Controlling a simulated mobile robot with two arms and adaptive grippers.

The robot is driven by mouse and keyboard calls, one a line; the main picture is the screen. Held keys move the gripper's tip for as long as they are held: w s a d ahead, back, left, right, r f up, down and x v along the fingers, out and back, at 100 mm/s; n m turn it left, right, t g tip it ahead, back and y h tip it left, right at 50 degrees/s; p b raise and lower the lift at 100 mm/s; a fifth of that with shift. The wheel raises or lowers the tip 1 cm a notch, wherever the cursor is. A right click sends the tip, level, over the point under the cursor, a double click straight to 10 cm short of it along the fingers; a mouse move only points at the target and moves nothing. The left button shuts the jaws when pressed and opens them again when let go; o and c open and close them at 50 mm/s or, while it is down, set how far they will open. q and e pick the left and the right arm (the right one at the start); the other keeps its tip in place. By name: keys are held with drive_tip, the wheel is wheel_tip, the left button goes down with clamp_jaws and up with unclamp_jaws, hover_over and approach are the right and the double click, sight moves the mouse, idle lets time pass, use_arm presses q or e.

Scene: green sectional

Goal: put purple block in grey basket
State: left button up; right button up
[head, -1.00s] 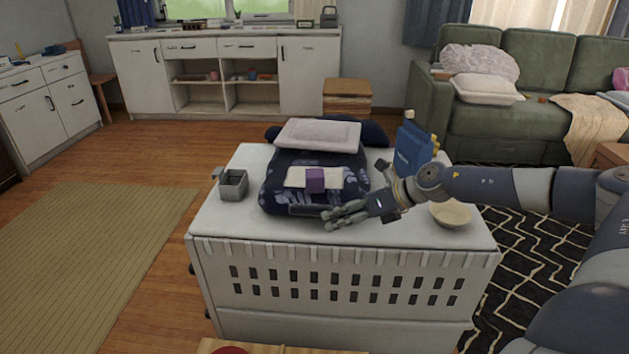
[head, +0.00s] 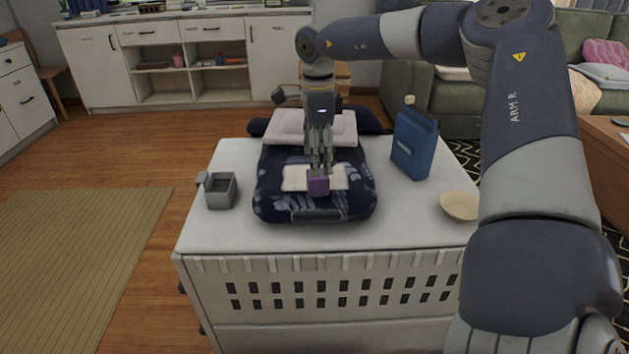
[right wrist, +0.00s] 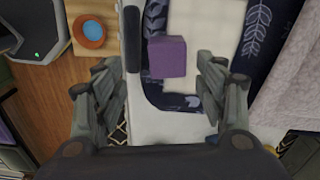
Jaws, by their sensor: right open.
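The grey basket (head: 221,192) stands on the white table's left side and looks empty. My left gripper is not in view.
The white table (head: 210,232) also holds a blue carton (head: 414,143) and a beige bowl (head: 459,206) on the right. The tabletop between basket and blue cushion is clear.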

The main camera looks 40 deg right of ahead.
sight(318, 178)
drive_tip(key=shift+f, duration=0.75)
drive_tip(key=shift+w+f, duration=0.3)
drive_tip(key=shift+f, duration=0.45)
drive_tip(key=f, duration=0.4)
drive_tip(key=shift+w+d+f+b, duration=0.1)
drive_tip(key=shift+d+b, duration=0.25)
drive_tip(key=shift+d, duration=0.05)
drive_tip(key=shift+f, duration=0.1)
drive_tip(key=c, duration=1.2)
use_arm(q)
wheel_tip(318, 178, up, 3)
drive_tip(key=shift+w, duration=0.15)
use_arm(e)
drive_tip(key=shift+c, duration=0.2)
